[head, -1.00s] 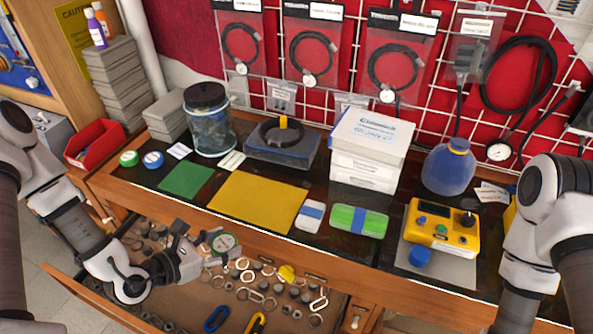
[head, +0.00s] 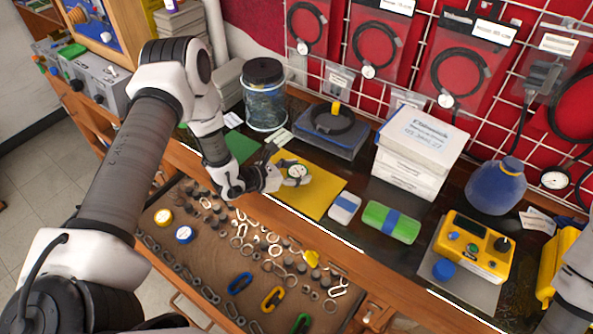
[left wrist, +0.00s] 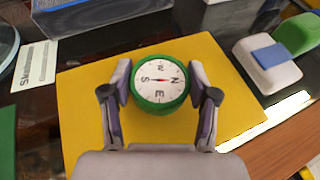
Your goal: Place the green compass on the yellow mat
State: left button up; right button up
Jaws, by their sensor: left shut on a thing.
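The green compass (left wrist: 160,84) has a white dial with a red needle and a green rim, and its dial faces up in the left wrist view. It also shows small in the head view (head: 297,172). My left gripper (head: 291,173) is shut on it, with one finger on each side of the rim in the left wrist view (left wrist: 161,90). The yellow mat (head: 316,200) lies flat on the bench, and the compass is over its middle (left wrist: 82,112). I cannot tell whether the compass touches the mat. My right gripper is out of view.
A green mat (head: 242,147) lies left of the yellow one. A white-and-blue block (head: 344,207) and a green-and-blue block (head: 391,222) lie to its right. A black cable coil on a grey box (head: 330,130) stands behind. An open drawer (head: 215,270) of small parts is in front.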

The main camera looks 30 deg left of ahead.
pick_arm(q)
jog(key=shift+f, duration=0.55)
jog(key=shift+w+f, duration=0.2)
jog(key=shift+f, duration=0.25)
jog(key=o, duration=1.2)
jog(key=shift+s, duration=0.15)
jog(key=shift+c, duration=0.2)
